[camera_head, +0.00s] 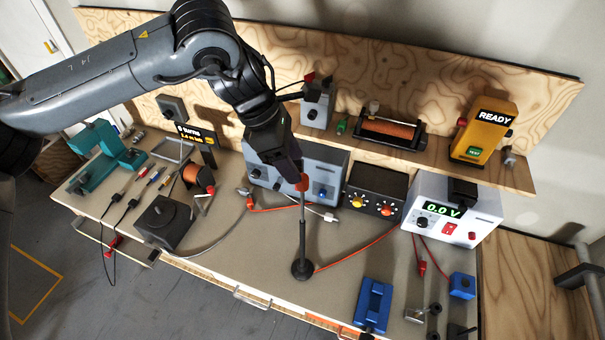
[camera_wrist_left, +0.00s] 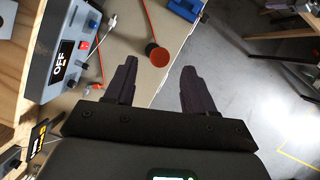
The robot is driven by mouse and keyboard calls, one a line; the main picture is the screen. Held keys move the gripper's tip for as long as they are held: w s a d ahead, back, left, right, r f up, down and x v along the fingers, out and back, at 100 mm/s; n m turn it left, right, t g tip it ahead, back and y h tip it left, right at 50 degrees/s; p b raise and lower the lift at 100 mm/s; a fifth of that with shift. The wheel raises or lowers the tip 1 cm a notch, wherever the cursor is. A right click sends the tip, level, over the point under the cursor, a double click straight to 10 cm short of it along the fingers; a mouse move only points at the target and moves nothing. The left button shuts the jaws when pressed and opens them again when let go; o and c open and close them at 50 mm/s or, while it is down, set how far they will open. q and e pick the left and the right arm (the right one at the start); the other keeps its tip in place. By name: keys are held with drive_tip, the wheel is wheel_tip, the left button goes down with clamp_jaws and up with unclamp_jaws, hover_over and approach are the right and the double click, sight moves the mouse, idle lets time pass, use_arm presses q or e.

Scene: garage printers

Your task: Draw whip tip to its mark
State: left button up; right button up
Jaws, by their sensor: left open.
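A whip (camera_head: 302,235) stands upright on a round dark base (camera_head: 302,270) near the bench's front edge. Its orange-red tip (camera_head: 303,183) is at the top of a thin dark rod. In the left wrist view the tip shows end-on as a red disc (camera_wrist_left: 159,57), with part of the dark base behind it. My left gripper (camera_head: 290,168) is open right by the tip. In the wrist view its two fingers (camera_wrist_left: 159,68) stand apart, with the disc in line with the gap. I cannot tell whether they touch it. I cannot make out a mark. My right gripper is not in view.
Behind the whip are a grey-blue box (camera_head: 325,185), a black knob box (camera_head: 375,193) and a white supply reading 0.0 V (camera_head: 452,210). A blue block (camera_head: 373,305) lies front right. Red cables cross the bench (camera_head: 250,270). A shelf (camera_head: 425,158) runs above.

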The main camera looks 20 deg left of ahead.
use_arm(q)
drive_tip(key=shift+p+x, duration=0.55)
drive_tip(key=shift+x, duration=2.2)
drive_tip(key=shift+c, duration=0.4)
clamp_jaws()
drive_tip(key=shift+f, duration=0.1)
